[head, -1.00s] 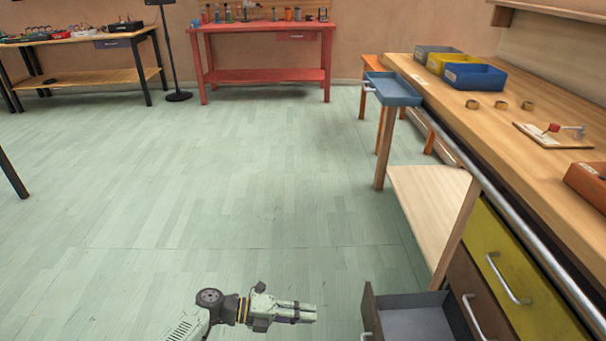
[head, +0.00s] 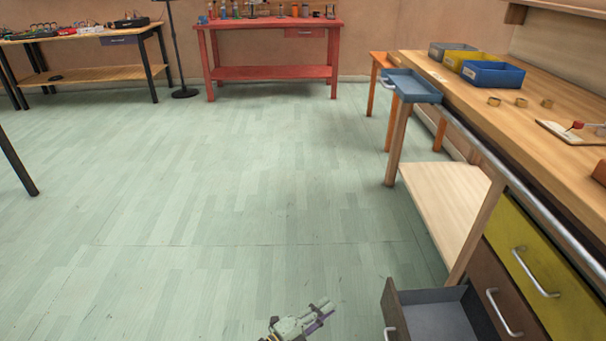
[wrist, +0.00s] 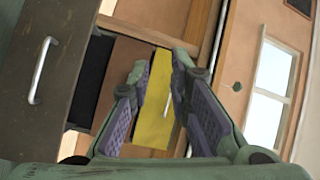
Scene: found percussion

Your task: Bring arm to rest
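My gripper (head: 322,308) shows at the bottom edge of the head view, above the floor and left of the pulled-out drawer, pointing up and to the right. In the wrist view my gripper (wrist: 160,64) has its two purple-padded fingers apart, with nothing between them. The yellow drawer front (wrist: 156,98) shows in the background through the gap. Most of my arm is out of the head view.
A grey-lined drawer (head: 430,318) stands open from the workbench (head: 470,90), close to my gripper's right. A blue drawer (head: 412,86) juts from the bench's far end. The green floor (head: 220,210) is clear toward the red table (head: 270,72).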

